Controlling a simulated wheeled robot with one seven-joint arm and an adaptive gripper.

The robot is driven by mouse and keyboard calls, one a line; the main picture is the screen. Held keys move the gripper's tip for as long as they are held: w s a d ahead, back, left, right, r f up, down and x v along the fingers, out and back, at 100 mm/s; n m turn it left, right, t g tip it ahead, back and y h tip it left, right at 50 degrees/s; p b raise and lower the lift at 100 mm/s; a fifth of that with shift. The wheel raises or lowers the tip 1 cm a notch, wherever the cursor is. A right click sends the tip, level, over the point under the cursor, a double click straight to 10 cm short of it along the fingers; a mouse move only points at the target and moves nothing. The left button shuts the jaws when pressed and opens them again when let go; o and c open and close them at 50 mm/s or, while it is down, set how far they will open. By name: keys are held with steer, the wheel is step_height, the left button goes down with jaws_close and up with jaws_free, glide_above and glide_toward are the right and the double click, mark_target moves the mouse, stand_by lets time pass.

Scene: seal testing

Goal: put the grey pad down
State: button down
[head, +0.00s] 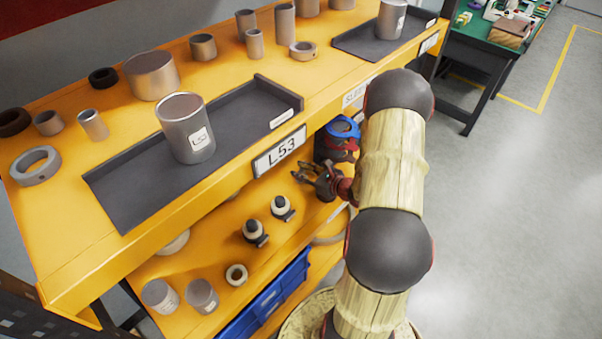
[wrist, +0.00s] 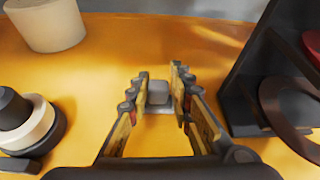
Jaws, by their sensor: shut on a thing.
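The grey pad (wrist: 158,93) is a small, light grey block between my fingertips in the wrist view. My gripper (wrist: 157,92) is shut on it, with a finger on each side. The orange shelf surface (wrist: 110,62) lies below and beyond; I cannot tell whether the pad touches it. In the head view my gripper (head: 304,178) reaches in from the right over the lower orange shelf (head: 205,262), under the upper deck's edge. The pad cannot be made out there.
A black-and-white round part (wrist: 30,122) stands left of my gripper, and a dark bracket (wrist: 252,75) stands close on the right. A pale cylinder (wrist: 46,22) is farther back.

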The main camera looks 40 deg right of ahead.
steer(key=c, duration=2.1)
jaws_free()
steer(key=o, duration=0.5)
steer(key=shift+r, duration=0.1)
steer(key=shift+s+r, duration=0.15)
steer(key=shift+s, duration=0.15)
steer(key=p+v, duration=0.3)
steer(key=v, duration=0.7)
steer(key=shift+s+d+r, duration=0.1)
steer(key=shift+s+r, duration=0.15)
steer(key=shift+s, duration=0.4)
